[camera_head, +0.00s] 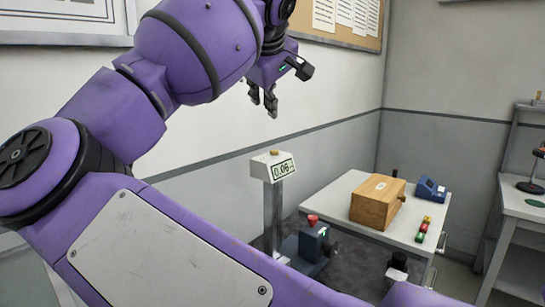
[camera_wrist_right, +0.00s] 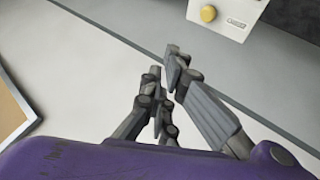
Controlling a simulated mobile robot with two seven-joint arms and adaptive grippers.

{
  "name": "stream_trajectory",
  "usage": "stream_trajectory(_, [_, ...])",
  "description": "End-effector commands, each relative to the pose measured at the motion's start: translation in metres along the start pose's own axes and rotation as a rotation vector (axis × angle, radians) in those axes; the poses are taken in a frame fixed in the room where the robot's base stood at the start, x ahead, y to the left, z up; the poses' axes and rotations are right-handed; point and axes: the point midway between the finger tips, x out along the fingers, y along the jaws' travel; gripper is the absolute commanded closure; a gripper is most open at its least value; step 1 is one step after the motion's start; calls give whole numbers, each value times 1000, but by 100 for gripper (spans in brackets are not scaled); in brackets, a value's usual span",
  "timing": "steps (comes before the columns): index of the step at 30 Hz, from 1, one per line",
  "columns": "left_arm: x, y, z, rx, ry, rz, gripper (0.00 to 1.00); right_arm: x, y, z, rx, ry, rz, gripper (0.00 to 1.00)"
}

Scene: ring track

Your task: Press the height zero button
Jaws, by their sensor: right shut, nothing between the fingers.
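The height gauge (camera_head: 262,168) is a white box with a screen that reads about 0.06, on a grey post. A yellow button (camera_head: 274,153) sits on top of it. The button also shows in the right wrist view (camera_wrist_right: 208,14), near the top edge, with the white box (camera_wrist_right: 232,22) around it. My right gripper (camera_head: 271,108) is shut and empty. It hangs in the air near the wall, above and apart from the button in the head view. Its fingers (camera_wrist_right: 168,62) point up toward the box in the right wrist view. My left gripper is not in view.
A light table (camera_head: 345,212) right of the gauge bears a wooden box (camera_head: 378,200), a blue device (camera_head: 431,190) and coloured buttons (camera_head: 423,229). A blue machine with a red knob (camera_head: 312,220) stands low beside the post. A wall board (camera_head: 345,18) hangs behind.

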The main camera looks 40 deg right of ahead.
Motion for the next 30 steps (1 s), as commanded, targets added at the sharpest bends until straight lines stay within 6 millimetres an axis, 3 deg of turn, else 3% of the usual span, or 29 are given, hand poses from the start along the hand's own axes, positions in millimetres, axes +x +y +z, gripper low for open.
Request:
stream_trajectory(3, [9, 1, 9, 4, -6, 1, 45, 18, -13, 12, -2, -5, -1, 100])
stream_trajectory(12, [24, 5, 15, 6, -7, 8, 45, 38, -28, 27, -1, -1, 0, 100])
stream_trajectory(30, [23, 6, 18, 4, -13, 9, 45, 41, -30, 29, 0, 1, 0, 100])
